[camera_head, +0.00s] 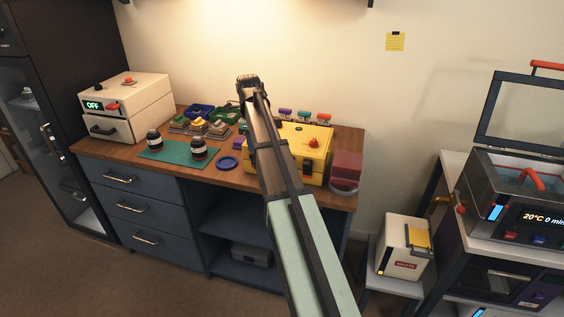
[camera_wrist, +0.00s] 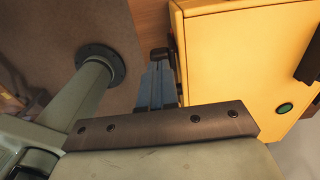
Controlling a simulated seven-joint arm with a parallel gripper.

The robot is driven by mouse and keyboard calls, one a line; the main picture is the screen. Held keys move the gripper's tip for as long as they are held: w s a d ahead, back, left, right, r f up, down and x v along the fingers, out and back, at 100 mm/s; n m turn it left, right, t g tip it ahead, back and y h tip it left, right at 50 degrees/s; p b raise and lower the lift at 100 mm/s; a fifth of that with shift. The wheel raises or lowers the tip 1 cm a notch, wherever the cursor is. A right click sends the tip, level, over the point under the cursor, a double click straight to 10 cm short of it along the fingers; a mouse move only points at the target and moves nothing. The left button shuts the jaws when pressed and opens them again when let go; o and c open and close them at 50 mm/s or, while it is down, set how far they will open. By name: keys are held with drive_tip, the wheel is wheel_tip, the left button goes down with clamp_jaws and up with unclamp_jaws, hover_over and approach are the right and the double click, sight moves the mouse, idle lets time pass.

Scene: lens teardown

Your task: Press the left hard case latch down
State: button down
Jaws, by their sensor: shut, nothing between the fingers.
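The yellow hard case (camera_head: 314,155) sits on the wooden bench, with my arm crossing in front of its left part. The left latch is not visible in the head view; the arm covers that area. In the wrist view the case (camera_wrist: 225,65) fills the right side, with a round green button (camera_wrist: 285,108) and a dark piece (camera_wrist: 310,55) at the picture's edge. My gripper (camera_wrist: 160,55) is shut and empty beside the case's left edge. Whether it touches the case is unclear.
A green mat (camera_head: 178,151) with two dark lens barrels lies left of the case. A blue dish (camera_head: 228,163) is nearer. A cream OFF-display box (camera_head: 128,100) stands at the far left. A dark red box (camera_head: 347,164) stands right of the case. Small coloured trays crowd the back.

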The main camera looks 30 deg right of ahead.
drive_tip(key=shift+f, duration=1.2)
idle(0.3)
drive_tip(key=shift+r, duration=0.2)
drive_tip(key=shift+r, duration=3.35)
